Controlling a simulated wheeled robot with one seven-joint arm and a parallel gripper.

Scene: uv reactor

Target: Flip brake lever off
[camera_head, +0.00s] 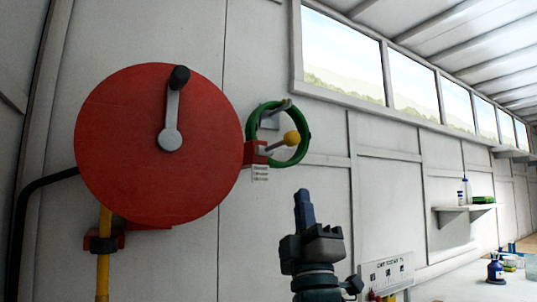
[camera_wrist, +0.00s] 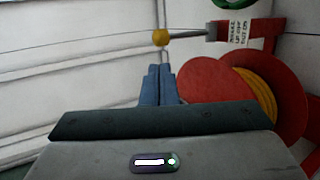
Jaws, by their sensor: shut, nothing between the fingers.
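The brake lever is a grey rod with a yellow ball knob (camera_head: 292,138). In the head view it sticks out to the right and slightly up from a red bracket (camera_head: 256,153) beside the red reel. In the wrist view the yellow knob (camera_wrist: 161,37) lies just beyond my fingertips, its rod running right to a grey mount (camera_wrist: 232,30) by a printed label. My gripper (camera_head: 303,195) is shut and empty, pointing up below the lever in the head view. The blue fingers (camera_wrist: 159,70) lie together and appear apart from the knob.
A large red reel (camera_head: 120,140) with a crank handle (camera_head: 173,110) hangs at left. A green ring (camera_head: 305,125) surrounds the lever area. A yellow hose (camera_head: 103,262) hangs below the reel. A wall shelf (camera_head: 455,213) and a bench with bottles are at right.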

